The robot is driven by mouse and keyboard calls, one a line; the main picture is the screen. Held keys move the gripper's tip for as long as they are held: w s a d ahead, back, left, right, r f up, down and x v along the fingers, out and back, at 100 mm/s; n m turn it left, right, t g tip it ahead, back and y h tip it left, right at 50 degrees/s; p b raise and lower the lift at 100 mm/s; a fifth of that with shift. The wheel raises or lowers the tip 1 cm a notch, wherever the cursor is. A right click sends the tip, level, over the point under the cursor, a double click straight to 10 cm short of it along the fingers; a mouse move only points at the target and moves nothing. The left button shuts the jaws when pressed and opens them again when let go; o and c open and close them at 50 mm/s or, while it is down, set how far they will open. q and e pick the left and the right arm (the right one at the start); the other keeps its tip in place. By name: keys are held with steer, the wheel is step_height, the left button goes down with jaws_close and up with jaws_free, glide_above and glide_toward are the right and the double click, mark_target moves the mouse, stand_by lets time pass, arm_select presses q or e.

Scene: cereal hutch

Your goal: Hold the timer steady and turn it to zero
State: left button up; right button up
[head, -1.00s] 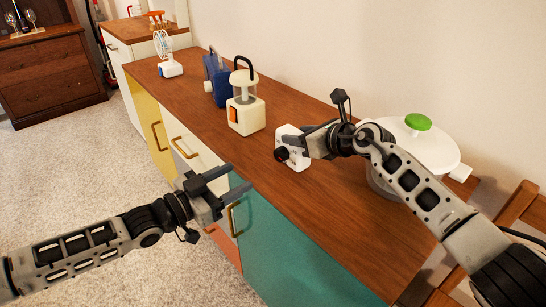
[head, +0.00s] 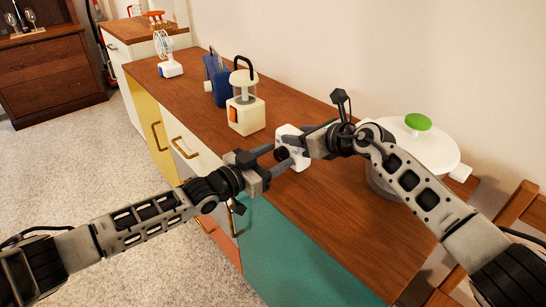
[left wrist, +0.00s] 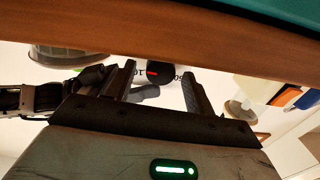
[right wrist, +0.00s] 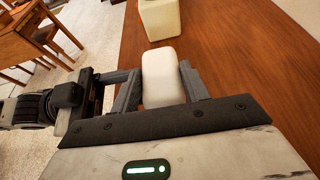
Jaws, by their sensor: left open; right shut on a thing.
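The timer is a small white block (head: 295,160) on the wooden hutch top, with a round black dial (head: 281,154) on its front. My right gripper (head: 305,142) is shut on the white body from the right; the right wrist view shows its fingers on both sides of the white block (right wrist: 163,78). My left gripper (head: 272,160) is open in front of the timer. In the left wrist view the black dial with a red mark (left wrist: 160,72) lies between the open fingers (left wrist: 160,85). I cannot tell whether they touch it.
A cream lantern-like appliance (head: 245,115) and a blue appliance (head: 217,82) stand left of the timer. A white pot with a green knob (head: 418,122) stands to the right. The front wooden edge (left wrist: 140,32) crosses the left wrist view.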

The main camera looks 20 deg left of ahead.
arm_select(q)
steer(key=c, duration=1)
steer(key=n, duration=0.4)
steer(key=shift+a+n, duration=0.1)
steer(key=shift+n, duration=0.3)
steer(key=o, duration=1)
steer(key=v, duration=1.2)
